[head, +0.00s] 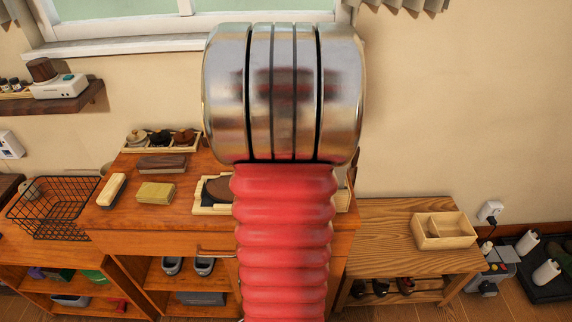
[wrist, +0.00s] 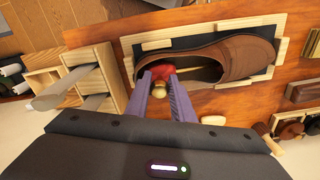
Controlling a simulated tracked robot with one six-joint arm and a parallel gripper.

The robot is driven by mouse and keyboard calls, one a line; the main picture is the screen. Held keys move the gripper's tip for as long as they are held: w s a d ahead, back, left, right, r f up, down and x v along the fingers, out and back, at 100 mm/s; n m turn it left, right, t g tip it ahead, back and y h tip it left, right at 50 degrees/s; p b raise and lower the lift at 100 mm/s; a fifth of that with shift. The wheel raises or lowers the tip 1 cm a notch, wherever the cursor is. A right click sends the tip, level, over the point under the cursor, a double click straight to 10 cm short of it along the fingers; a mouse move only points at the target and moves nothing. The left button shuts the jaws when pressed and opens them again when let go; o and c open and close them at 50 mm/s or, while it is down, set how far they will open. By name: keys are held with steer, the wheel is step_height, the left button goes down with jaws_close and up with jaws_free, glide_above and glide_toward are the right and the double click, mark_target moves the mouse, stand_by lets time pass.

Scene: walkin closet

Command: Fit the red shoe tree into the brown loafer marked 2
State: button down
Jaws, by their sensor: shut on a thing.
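A brown loafer (wrist: 243,52) lies in a pale wooden tray (wrist: 150,22) with dark padding in the wrist view. Its toe points right and its opening is toward the left. My gripper (wrist: 163,84) is shut on the red shoe tree (wrist: 162,72), which has a brass knob (wrist: 158,94). The red part shows over the heel end of the loafer's opening. I cannot tell how deep it sits; a pale strip shows inside the opening. In the head view my arm hides the gripper and most of the loafer (head: 216,188). I see no number mark.
On the cabinet top, left of the tray, lie a yellow block (head: 155,192), a pale-topped brush (head: 111,189) and a brown brush (head: 162,163). A wire basket (head: 50,205) stands left. A divided wooden box (head: 443,231) sits on the lower bench right.

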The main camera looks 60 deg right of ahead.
stand_by(0.3)
steer(key=c, duration=1.6)
jaws_free()
steer(key=shift+o, duration=0.7)
steer(key=shift+c, duration=0.3)
steer(key=shift+o, duration=1.3)
steer(key=shift+f, duration=0.1)
steer(key=shift+o, duration=0.3)
steer(key=shift+s, duration=0.1)
steer(key=shift+o, duration=0.9)
steer(key=shift+r, duration=4.1)
